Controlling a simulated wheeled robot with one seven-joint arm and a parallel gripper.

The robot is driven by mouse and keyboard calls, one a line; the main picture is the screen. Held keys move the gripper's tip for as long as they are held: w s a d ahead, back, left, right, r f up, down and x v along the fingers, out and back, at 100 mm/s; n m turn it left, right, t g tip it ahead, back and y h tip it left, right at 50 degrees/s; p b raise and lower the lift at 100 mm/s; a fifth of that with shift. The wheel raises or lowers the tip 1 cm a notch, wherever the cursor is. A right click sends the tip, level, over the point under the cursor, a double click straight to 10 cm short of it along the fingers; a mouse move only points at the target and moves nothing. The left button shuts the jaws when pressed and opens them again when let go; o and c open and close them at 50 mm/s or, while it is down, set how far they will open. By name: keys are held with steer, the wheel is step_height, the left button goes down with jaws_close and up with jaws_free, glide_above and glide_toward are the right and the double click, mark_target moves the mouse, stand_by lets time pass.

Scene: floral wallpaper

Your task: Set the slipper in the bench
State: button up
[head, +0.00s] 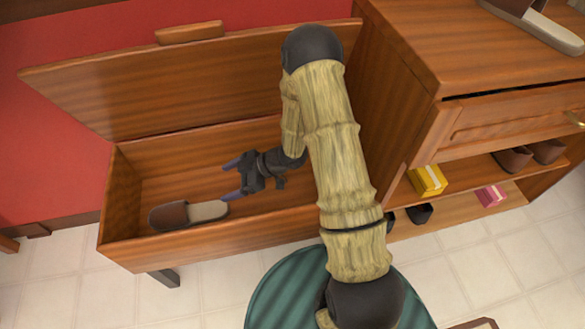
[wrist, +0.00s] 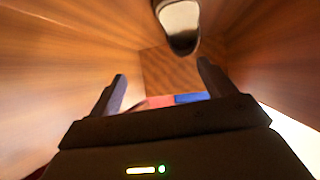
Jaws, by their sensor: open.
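The brown slipper (head: 172,216) with a pale insole lies on the floor of the open wooden bench (head: 215,243), near its left front corner. It also shows at the top of the wrist view (wrist: 180,18). My gripper (head: 229,180) is inside the bench compartment, to the right of the slipper and pointing left. Its two fingers are apart with nothing between them, and in the wrist view (wrist: 162,72) they are clear of the slipper. The bench lid (head: 190,80) stands raised at the back. My arm hides the bench's right end.
A wooden cabinet (head: 470,60) stands close on the right, with another slipper (head: 545,25) on top. The bench walls bound my gripper closely.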

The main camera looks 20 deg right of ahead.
steer(key=w+d+r+m+t+h, duration=0.1)
steer(key=d+r+m+t+h, duration=0.3)
steer(key=d+r+m+h, duration=0.8)
steer(key=s+d+r+m+g, duration=0.2)
steer(key=s, duration=0.5)
steer(key=s+d+r+m+g, duration=0.2)
steer(key=s+r, duration=0.1)
steer(key=s, duration=0.4)
steer(key=shift+s+d, duration=0.2)
steer(key=shift+s, duration=0.2)
steer(key=shift+r, duration=0.1)
